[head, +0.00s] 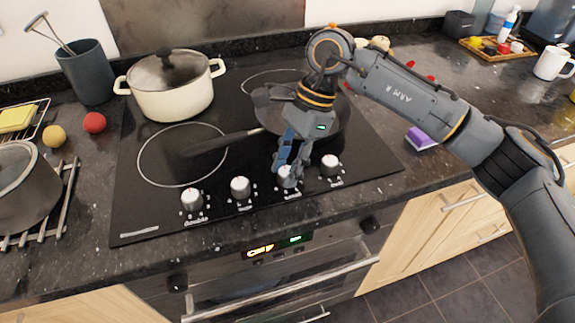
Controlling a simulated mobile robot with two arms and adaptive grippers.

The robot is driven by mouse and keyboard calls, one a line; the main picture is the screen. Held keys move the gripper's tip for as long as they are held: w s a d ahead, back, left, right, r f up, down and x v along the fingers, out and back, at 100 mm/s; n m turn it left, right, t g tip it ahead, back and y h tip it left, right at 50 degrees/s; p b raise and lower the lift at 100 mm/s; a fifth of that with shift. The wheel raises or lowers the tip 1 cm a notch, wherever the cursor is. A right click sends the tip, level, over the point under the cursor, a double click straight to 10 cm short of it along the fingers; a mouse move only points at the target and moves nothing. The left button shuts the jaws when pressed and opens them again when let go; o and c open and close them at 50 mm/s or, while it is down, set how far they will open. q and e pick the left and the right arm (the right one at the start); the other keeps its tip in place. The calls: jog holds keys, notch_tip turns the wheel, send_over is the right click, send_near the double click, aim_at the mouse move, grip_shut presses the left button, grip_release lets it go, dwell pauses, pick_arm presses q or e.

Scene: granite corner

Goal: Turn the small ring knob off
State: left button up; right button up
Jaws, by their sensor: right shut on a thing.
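The black cooktop (140,217) has a row of several white and silver knobs along its front edge. My right gripper (290,172) points down and is shut on the third knob from the left (287,178), which is partly hidden by the fingers. To its left are a knob (240,187) and the leftmost knob (192,199). To its right is the rightmost knob (331,165). The labels under the knobs are too small to read surely. My left gripper is not in view.
A dark frying pan (220,143) stands behind my right gripper, its handle pointing left. A cream pot (172,88) stands at the back left. A purple sponge (420,138) lies right of the cooktop. The oven front (230,285) is below.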

jog(key=o, duration=1.1)
jog(key=shift+o, duration=0.2)
jog(key=shift+r, duration=0.1)
jog(key=v, duration=1.1)
jog(key=shift+d+r, duration=0.15)
jog(key=shift+r, duration=0.2)
jog(key=shift+w, duration=0.1)
